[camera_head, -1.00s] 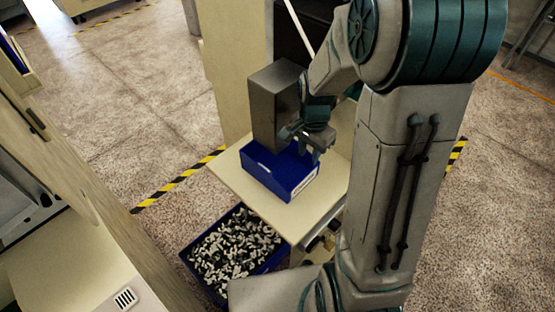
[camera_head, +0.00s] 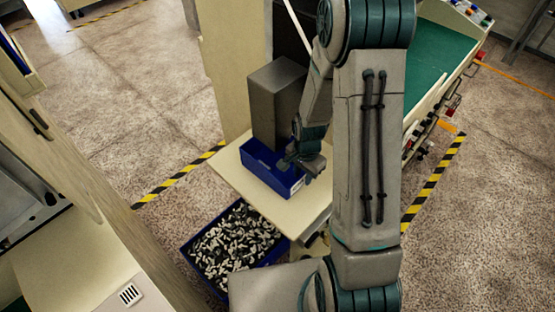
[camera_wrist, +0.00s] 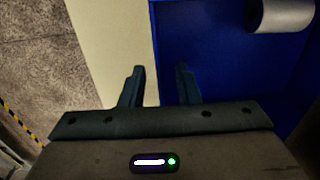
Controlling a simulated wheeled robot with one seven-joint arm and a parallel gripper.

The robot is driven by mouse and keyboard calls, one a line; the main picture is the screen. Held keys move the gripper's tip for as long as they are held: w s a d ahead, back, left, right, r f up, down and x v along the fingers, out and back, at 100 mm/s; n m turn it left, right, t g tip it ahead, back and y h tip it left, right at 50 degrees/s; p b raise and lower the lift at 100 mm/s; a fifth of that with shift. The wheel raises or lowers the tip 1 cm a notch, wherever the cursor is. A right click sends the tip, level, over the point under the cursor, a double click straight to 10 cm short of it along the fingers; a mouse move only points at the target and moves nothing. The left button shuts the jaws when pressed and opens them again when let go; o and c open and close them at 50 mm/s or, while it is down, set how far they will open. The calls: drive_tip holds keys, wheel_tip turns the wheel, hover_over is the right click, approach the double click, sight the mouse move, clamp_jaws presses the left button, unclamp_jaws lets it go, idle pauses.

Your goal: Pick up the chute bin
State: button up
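The blue chute bin (camera_head: 262,168) sits on a small cream table under a dark grey box-shaped chute (camera_head: 277,103). My gripper (camera_head: 305,168) is low at the bin's right end, and its fingertips are hard to make out there. In the wrist view, the fingers of my gripper (camera_wrist: 160,80) are apart. The left finger is over the cream table top, and the right finger is over the blue bin (camera_wrist: 215,60), with the bin's edge running between them. No contact is visible. A grey rounded piece (camera_wrist: 285,14) shows at the top right.
A blue crate (camera_head: 205,283) full of black and white pieces stands on the floor beside the cream table (camera_head: 228,170). A cream cabinet is at the left. A green-topped bench (camera_head: 440,62) stands at the right. Striped tape marks the floor.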

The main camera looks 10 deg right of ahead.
drive_tip(key=shift+f, duration=0.9)
clamp_jaws()
drive_tip(key=shift+r, duration=0.1)
